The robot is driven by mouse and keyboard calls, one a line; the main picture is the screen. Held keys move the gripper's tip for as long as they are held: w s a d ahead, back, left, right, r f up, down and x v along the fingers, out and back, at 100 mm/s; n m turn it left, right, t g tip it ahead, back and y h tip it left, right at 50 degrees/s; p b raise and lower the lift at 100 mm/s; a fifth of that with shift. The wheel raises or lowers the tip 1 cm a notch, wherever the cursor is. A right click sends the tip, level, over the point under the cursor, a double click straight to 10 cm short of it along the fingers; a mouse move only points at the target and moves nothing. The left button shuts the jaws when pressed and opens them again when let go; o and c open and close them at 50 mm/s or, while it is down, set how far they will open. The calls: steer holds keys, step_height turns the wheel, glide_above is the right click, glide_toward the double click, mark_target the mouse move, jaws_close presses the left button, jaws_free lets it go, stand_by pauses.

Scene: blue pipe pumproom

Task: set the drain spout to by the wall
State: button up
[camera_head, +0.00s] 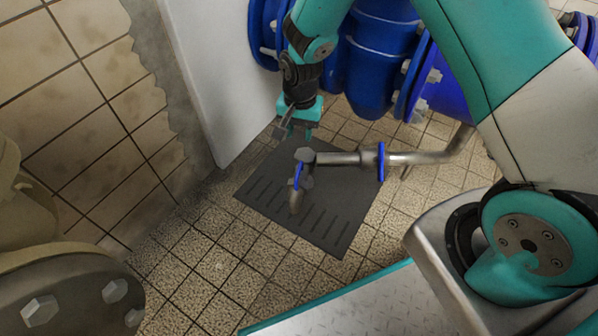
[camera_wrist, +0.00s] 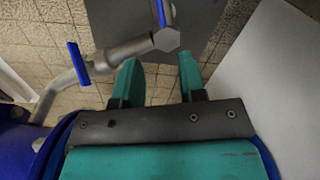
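The drain spout (camera_head: 296,203) is a short grey metal nozzle with a blue lever, hanging from the elbow at the left end of a steel pipe (camera_head: 340,158). In the head view it points toward the bottom of the picture, over a dark floor grate. The elbow shows in the wrist view (camera_wrist: 166,40), beyond the fingertips, with part of the blue lever above it; the nozzle's end is out of that view. My gripper (camera_head: 295,133) is just behind the elbow, near the pale wall panel. In the wrist view its two teal fingers (camera_wrist: 160,70) are apart with nothing between them.
The dark slotted grate (camera_head: 330,222) lies on the tiled floor. A pale panel (camera_head: 220,75) and tiled wall (camera_head: 90,120) stand at left. Large blue pipes (camera_head: 375,65) are behind my gripper. A blue handle (camera_head: 380,161) crosses the steel pipe. Floor below the grate is clear.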

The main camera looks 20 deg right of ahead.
mark_target(299, 170)
step_height(299, 170, down, 15)
steer(key=b, duration=0.7)
steer(key=shift+a, duration=0.1)
steer(key=shift+r, duration=0.1)
jaws_close()
